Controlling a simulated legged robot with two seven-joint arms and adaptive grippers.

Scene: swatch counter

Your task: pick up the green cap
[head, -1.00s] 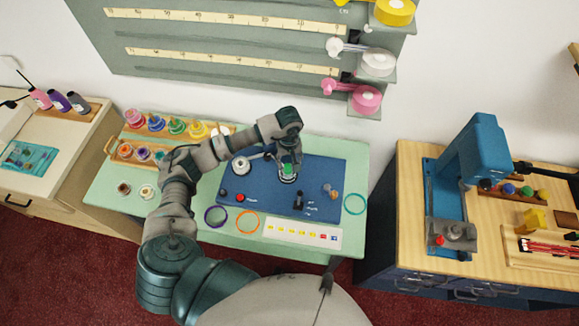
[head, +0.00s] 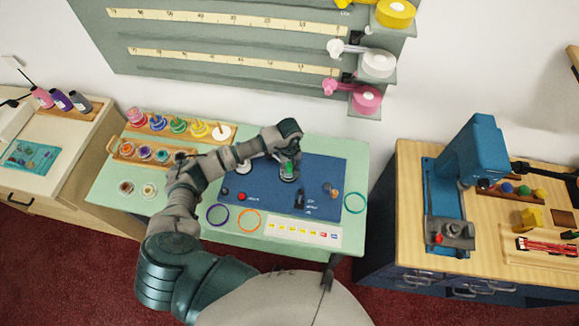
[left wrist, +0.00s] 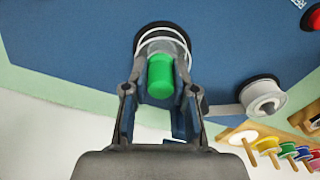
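The green cap (left wrist: 160,78) is a short bright green cylinder in the left wrist view. It sits over a clear, white-ringed holder (left wrist: 160,42) with a dark base on the blue mat. My left gripper (left wrist: 162,72) has its fingers spread on either side of the cap, with the cap between them. I see no firm grip on it. In the head view the cap (head: 289,167) shows as a small green spot just below my left gripper (head: 288,152). My right gripper is in neither view.
A white spool on a dark base (left wrist: 262,97) stands close to the cap. Racks of coloured spools (head: 178,126) are at the back left of the green table (head: 110,190). A purple ring (head: 217,215) and an orange ring (head: 248,222) lie in front.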

